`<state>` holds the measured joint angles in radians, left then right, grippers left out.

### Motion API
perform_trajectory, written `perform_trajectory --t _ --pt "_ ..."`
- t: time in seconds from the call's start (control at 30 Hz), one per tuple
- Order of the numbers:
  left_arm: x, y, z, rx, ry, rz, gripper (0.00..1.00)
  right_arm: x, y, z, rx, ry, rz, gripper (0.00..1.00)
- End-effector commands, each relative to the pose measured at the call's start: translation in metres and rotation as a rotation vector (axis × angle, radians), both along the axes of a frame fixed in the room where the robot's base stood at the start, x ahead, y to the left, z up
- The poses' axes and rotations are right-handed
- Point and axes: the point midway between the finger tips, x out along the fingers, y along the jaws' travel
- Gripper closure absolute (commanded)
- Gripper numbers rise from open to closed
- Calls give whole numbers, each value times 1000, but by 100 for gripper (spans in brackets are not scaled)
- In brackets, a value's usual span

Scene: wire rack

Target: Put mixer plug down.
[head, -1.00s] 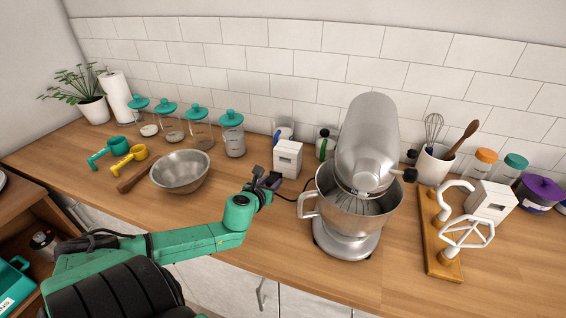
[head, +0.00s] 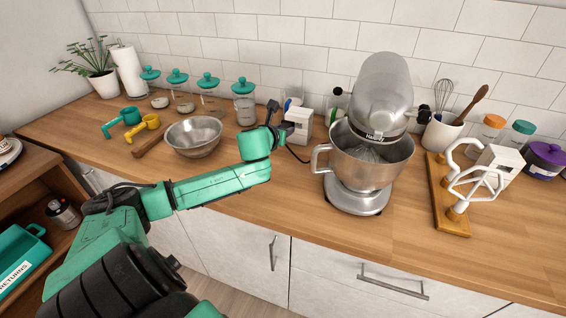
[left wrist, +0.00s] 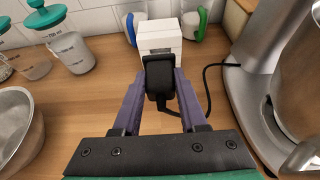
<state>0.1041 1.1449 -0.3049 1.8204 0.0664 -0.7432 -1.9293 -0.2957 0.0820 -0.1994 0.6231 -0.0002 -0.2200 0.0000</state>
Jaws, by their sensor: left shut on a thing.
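My left gripper (head: 280,131) reaches in above the counter, left of the mixer. In the left wrist view its purple fingers (left wrist: 160,92) are shut on the black mixer plug (left wrist: 159,78). A black cord (left wrist: 206,88) curves from the plug to the right, toward the silver stand mixer (head: 366,150). The plug is in front of a small white box (left wrist: 160,38), which also shows in the head view (head: 303,122). I cannot tell whether the plug touches the box or the counter. My right gripper is not in view.
A metal bowl (head: 193,138) stands left of the gripper, with teal-lidded jars (head: 244,106) behind. A wooden board (head: 447,205) with white mixer attachments is right of the mixer. The wooden counter (head: 265,187) is clear in front of the gripper.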

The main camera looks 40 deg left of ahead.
Motion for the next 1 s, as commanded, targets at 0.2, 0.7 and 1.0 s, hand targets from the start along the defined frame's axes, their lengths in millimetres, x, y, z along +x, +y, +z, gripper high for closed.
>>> perform_trajectory --t 0.2,0.7,1.0 --pt "-1 -1 -68 -5 1 1 100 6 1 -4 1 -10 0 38" --pt "-1 -1 -119 1 -3 -2 100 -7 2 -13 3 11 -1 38" --pt "-1 -1 -127 1 -2 -1 100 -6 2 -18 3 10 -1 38"
